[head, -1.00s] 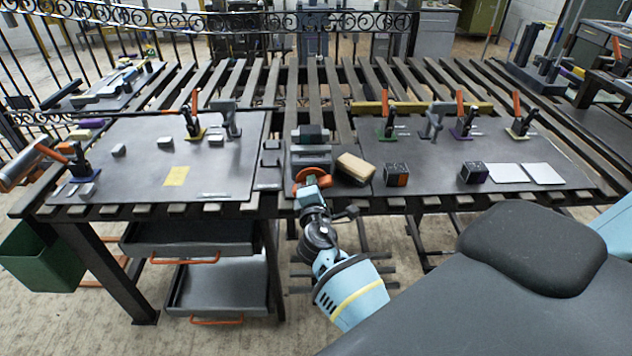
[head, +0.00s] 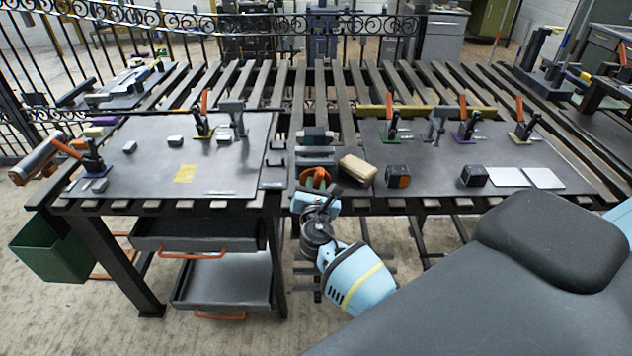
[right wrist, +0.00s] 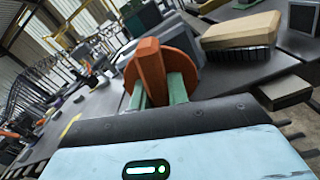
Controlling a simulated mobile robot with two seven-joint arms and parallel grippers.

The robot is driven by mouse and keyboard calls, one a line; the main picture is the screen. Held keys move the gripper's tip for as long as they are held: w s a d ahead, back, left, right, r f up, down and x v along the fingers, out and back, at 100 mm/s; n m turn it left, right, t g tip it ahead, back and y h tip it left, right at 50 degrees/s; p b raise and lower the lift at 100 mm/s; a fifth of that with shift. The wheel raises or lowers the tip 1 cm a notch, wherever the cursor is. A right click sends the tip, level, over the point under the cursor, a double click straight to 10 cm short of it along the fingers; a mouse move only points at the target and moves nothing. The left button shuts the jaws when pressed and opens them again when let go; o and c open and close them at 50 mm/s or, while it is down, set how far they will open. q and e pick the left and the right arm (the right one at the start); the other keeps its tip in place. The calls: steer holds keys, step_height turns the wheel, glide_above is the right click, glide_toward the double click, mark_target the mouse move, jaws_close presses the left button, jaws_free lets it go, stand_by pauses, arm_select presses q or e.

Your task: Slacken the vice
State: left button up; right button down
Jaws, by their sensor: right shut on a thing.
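The grey vice (head: 315,152) stands at the front edge of the bench, between the two dark mats. Its orange handle (head: 315,175) faces me; in the right wrist view the handle (right wrist: 150,62) is a round disc with a raised bar across it. My right gripper (head: 314,188) is at the handle. In the right wrist view its two green fingers (right wrist: 158,88) are shut on the raised bar. The arm partly hides the lower part of the vice in the head view. How far apart the vice's jaws stand is hard to tell. My left gripper is not in view.
A wooden brush (head: 357,167) lies close to the right of the vice, with dark cubes (head: 398,177) beyond it. Toggle clamps with orange handles (head: 204,103) stand on both mats. Open drawers (head: 195,233) are below left. A dark grey padded shape (head: 556,240) fills the lower right.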

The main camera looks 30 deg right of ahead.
steer(key=n, duration=0.5)
steer(key=shift+w+r+n, duration=0.1)
steer(key=shift+r+n, duration=0.15)
steer(key=shift+n, duration=0.05)
steer(key=n, duration=0.4)
steer(key=shift+n, duration=0.4)
steer(key=shift+r, duration=0.1)
steer(key=c, duration=1.4)
jaws_free()
steer(key=shift+w, duration=0.1)
steer(key=shift+o, duration=0.2)
steer(key=shift+f, duration=0.3)
steer(key=shift+a, duration=0.1)
steer(key=shift+s+a+f, duration=0.15)
steer(key=shift+s+a, duration=0.1)
steer(key=shift+s, duration=0.3)
steer(key=v, duration=0.6)
steer(key=shift+s+a, duration=0.2)
steer(key=shift+s, duration=0.05)
steer(key=shift+o, duration=0.3)
